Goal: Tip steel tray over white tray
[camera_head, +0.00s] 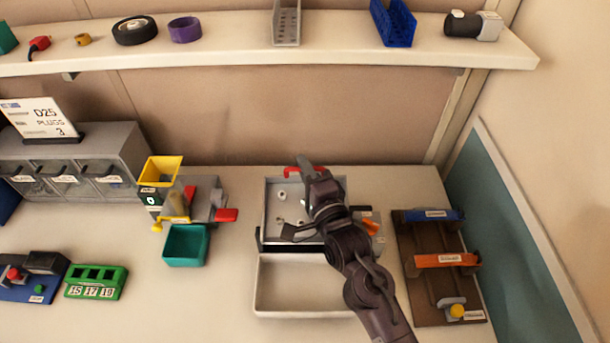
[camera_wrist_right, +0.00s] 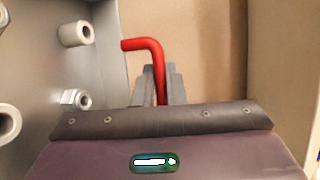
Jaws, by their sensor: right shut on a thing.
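The steel tray (camera_head: 272,188) stands behind the white tray (camera_head: 300,285) in the head view. Several small pieces lie in it, among them a pale spacer (camera_head: 281,195); a spacer (camera_wrist_right: 75,34) and a hex nut (camera_wrist_right: 74,98) show close up in the right wrist view. A red handle (camera_head: 290,171) is at the steel tray's back edge and also shows in the wrist view (camera_wrist_right: 148,46). My right gripper (camera_head: 304,170) is shut on this handle; its fingers show in the wrist view (camera_wrist_right: 158,85). The white tray looks empty. My right arm hides part of both trays.
A teal bin (camera_head: 186,246) and a yellow hopper (camera_head: 160,171) stand to the left. A brown rack (camera_head: 415,270) with coloured tools stands to the right. A shelf (camera_head: 240,48) runs above the back of the table.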

